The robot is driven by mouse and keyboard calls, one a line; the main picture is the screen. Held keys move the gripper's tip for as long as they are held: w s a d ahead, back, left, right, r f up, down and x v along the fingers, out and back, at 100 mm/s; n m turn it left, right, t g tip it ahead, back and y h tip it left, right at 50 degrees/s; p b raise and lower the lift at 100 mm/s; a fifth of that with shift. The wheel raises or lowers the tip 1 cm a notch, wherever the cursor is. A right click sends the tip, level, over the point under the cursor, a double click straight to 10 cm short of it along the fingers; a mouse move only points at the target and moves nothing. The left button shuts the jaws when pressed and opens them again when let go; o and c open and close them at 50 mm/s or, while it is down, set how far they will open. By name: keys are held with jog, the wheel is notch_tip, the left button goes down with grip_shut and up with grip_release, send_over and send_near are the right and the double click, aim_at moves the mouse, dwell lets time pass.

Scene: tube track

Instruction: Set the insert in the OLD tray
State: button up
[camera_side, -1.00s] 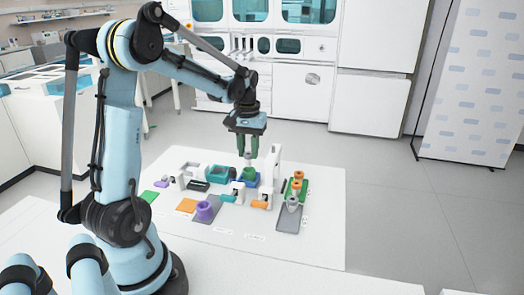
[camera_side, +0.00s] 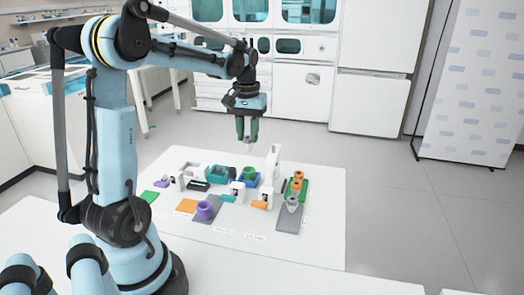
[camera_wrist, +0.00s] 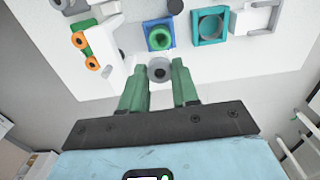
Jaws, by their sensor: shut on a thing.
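My gripper (camera_side: 246,139) is shut on a grey ring-shaped insert and holds it in the air above the table. The grey insert (camera_wrist: 160,70) shows between the green fingertips in the wrist view. Just beyond it there, a blue tray (camera_wrist: 148,26) holds a green ring (camera_wrist: 160,38). In the side view the green ring (camera_side: 249,173) sits below my gripper. A green tray (camera_side: 305,190) with orange rings (camera_side: 298,177) is at the right, and a grey tray (camera_side: 287,222) with a grey piece (camera_side: 293,204) is in front of it. The tray labels are too small to read.
A white upright post (camera_side: 275,160) stands close to the right of the blue tray. A teal square holder (camera_wrist: 209,25) lies beside the blue tray. The table's front strip is clear.

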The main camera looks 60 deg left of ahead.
notch_tip(320, 180, up, 2)
jog(key=shift+d+r, duration=0.1)
jog(key=shift+r, duration=0.1)
jog(key=d+m, duration=0.6)
jog(key=d, duration=1.5)
jog(key=shift+a+f, duration=0.2)
jog(key=shift+f, duration=3)
jog(key=shift+a+f, duration=0.15)
jog(key=shift+f, duration=3.05)
jog(key=shift+f, duration=0.15)
jog(key=o, duration=0.9)
